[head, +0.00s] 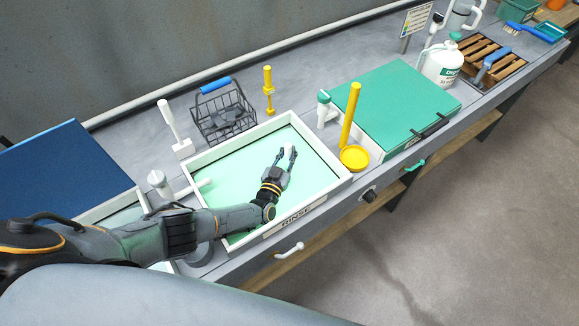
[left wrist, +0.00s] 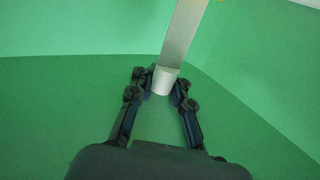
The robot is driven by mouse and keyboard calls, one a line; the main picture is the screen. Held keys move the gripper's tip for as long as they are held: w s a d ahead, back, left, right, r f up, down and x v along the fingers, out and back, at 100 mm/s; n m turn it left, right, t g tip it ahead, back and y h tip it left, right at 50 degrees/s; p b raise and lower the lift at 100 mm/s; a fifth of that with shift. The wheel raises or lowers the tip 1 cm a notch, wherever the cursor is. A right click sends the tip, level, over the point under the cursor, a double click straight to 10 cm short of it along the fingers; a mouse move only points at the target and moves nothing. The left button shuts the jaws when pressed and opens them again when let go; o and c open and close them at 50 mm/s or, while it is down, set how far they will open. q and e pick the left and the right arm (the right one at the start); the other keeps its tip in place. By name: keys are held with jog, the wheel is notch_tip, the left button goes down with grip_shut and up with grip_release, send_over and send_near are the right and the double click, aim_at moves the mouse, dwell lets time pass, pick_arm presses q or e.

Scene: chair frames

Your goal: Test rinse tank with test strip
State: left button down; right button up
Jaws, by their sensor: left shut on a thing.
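The rinse tank (head: 322,196) is a white-rimmed basin labelled RINSE with pale green liquid in it. My left arm reaches over it from the left, and my left gripper (head: 286,157) is over the tank's right half. It is shut on a pale, narrow test strip (head: 292,151). In the left wrist view the strip (left wrist: 184,38) runs up from between the fingertips, with green all around. I cannot tell whether the strip touches the liquid. My right gripper is not in view.
A black wire basket (head: 224,115) with a blue handle stands behind the tank. A closed green-lidded tank (head: 395,100) and yellow post (head: 350,115) are on the right. A blue-lidded tank (head: 60,165) is at left. A small chart sign (head: 417,19) stands far right.

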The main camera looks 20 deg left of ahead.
pick_arm(q)
jog(key=shift+w+d, duration=0.2)
notch_tip(320, 180, up, 20)
jog(key=p, duration=0.9)
jog(key=shift+r, duration=0.25)
dwell(0.5)
dwell(1.0)
